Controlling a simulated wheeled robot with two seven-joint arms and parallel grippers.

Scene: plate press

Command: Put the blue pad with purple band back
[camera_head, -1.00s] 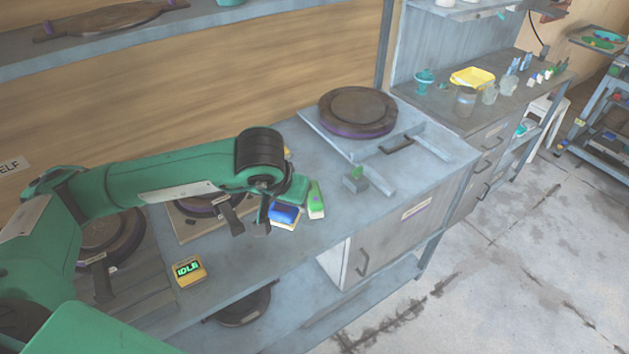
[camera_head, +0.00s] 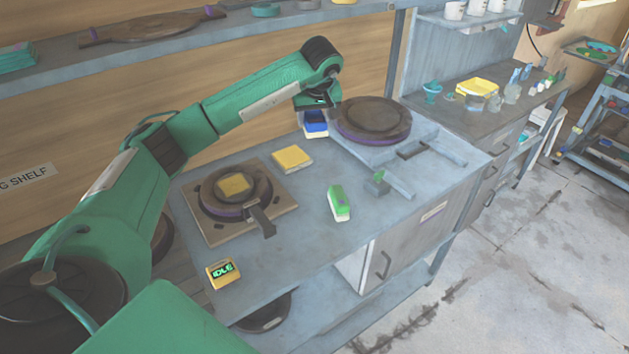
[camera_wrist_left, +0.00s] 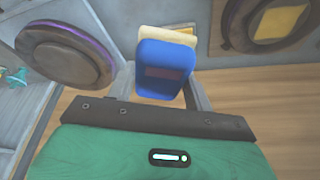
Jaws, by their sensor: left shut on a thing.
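The blue pad (camera_head: 315,125) has a pale lower part and is held off the bench top by my left gripper (camera_head: 317,106), beside the left edge of the right round plate. In the left wrist view the blue pad (camera_wrist_left: 163,68) sits between the fingers of my left gripper (camera_wrist_left: 168,90), with a dim reddish-purple patch on its face. A clear purple band on the pad cannot be made out. My right gripper is not in view.
A dark round plate (camera_head: 372,117) with a purple rim stands at the back right. Another plate (camera_head: 206,194) holds a yellow pad (camera_head: 234,185). A second yellow pad (camera_head: 292,158), a green pad (camera_head: 339,203) and an IDLE display (camera_head: 222,273) are on the bench. A shelf (camera_head: 120,48) runs above.

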